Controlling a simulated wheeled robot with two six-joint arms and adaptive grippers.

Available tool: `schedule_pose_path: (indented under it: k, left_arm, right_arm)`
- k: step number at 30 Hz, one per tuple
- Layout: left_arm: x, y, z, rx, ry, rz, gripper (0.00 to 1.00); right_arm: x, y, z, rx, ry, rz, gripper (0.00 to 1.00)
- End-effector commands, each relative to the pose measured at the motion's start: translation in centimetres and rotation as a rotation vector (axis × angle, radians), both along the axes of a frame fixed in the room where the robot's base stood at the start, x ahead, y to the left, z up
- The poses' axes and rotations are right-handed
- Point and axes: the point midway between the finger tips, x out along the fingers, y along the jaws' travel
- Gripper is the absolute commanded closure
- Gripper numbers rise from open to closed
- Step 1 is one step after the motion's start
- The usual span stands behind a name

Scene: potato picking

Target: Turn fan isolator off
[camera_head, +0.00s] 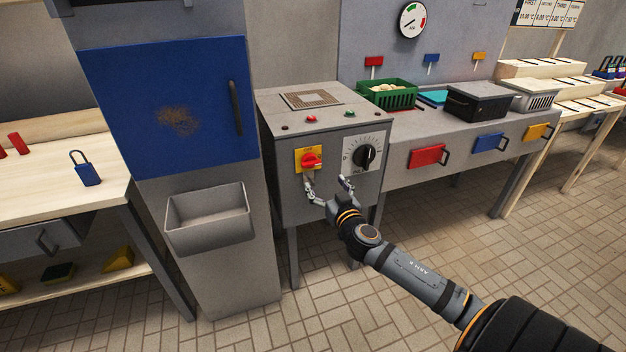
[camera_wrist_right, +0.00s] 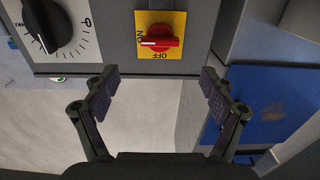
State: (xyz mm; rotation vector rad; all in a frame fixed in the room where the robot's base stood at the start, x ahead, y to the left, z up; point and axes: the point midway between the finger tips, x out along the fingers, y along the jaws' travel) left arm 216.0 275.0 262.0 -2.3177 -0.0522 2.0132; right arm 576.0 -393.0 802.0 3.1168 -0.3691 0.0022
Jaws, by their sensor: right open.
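The fan isolator is a red rotary handle (camera_head: 312,161) on a yellow plate (camera_head: 301,154) on the front of a grey control box (camera_head: 318,215). It also shows in the right wrist view, as a red handle (camera_wrist_right: 160,43) on a yellow plate (camera_wrist_right: 172,19). There the handle lies sideways, its white mark toward the ON label, with OFF on another side of the plate. My right gripper (camera_head: 328,191) is open and empty, just below and in front of the isolator. In the wrist view its spread fingers (camera_wrist_right: 159,88) stand apart from the handle. My left gripper is out of view.
A black dial (camera_head: 366,157) with a white scale sits right of the isolator. Left of the box stands a grey cabinet with a blue door (camera_head: 165,110) and a protruding grey bin (camera_head: 210,222). A bench with coloured drawers (camera_head: 427,156) continues to the right.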

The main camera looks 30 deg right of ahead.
Motion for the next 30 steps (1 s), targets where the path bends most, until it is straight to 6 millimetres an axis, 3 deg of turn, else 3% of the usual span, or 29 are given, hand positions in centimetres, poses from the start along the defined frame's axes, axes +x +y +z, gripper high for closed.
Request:
schedule_pose_path:
  k: [5,18,23,30]
  left_arm:
    - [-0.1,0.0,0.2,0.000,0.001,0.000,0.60]
    - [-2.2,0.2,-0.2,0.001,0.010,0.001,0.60]
    - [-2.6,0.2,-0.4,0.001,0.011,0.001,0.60]
    - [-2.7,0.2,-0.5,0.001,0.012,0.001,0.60]
  right_arm:
    - [0.8,-0.3,0.3,0.004,-0.003,-0.003,0.16]
    - [8.9,-2.2,0.4,0.006,-0.001,-0.002,0.16]
    - [10.1,-2.4,0.2,0.004,-0.001,0.000,0.16]
    - [10.2,-2.4,0.1,0.002,0.001,0.001,0.16]
